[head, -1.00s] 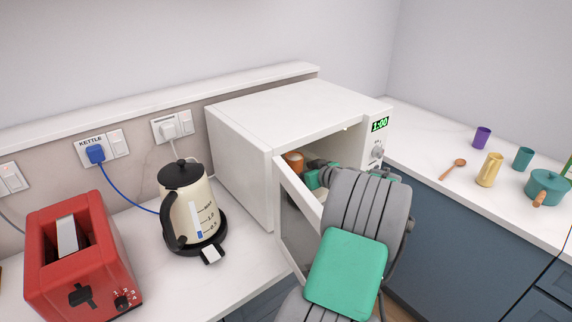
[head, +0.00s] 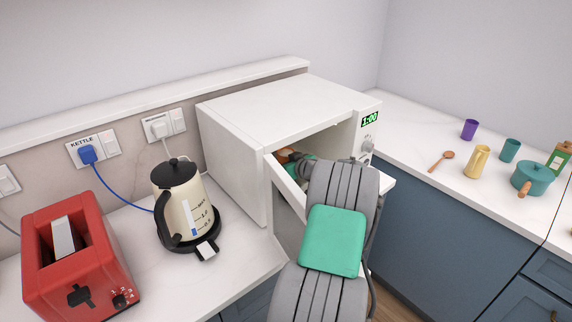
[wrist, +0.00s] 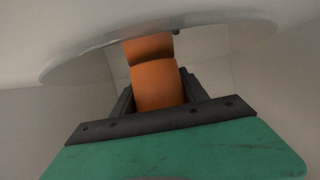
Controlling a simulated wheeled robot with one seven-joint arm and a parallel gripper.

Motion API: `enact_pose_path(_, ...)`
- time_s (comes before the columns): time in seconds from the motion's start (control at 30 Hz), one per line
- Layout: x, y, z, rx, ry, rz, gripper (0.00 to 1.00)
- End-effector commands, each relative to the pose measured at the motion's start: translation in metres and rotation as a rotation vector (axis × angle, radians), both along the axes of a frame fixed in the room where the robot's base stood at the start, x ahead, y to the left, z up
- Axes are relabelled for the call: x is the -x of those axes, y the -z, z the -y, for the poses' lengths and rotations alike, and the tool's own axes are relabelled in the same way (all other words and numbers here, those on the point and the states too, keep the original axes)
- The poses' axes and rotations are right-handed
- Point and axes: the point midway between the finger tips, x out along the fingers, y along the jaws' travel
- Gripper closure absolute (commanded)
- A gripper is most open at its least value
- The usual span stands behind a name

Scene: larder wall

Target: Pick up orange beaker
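The orange beaker (head: 285,154) stands inside the open white microwave (head: 270,108), partly hidden by the door and my gripper. My gripper (head: 294,165) reaches into the microwave right at the beaker. In the wrist view the beaker (wrist: 156,84) lies between the two dark fingers (wrist: 157,92), with one finger on each side. The fingers look spread around it; whether they touch it is hard to tell. The glass turntable (wrist: 75,66) shows along the top of the wrist view.
The open microwave door (head: 286,182) stands close to the left of my arm. A cream kettle (head: 180,200) and a red toaster (head: 95,255) are on the left counter. A purple beaker (head: 469,129), yellow jug (head: 477,162), teal beaker (head: 510,150), spoon (head: 441,160) and teal pot (head: 532,180) stand right.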

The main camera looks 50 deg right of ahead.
Motion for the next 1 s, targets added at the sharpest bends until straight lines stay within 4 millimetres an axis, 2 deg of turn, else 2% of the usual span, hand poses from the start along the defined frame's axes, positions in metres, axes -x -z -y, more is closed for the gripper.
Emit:
enact_pose_path(0.07, 0.0001, 0.0000, 0.0000, 0.000, 0.000, 0.000, 0.58)
enact_pose_path(0.57, 0.0002, -0.0001, 0.0002, 0.000, 0.000, 0.000, 0.99)
enact_pose_path(1.0, 0.0013, -0.0030, 0.0004, 0.002, 0.001, 0.002, 1.00)
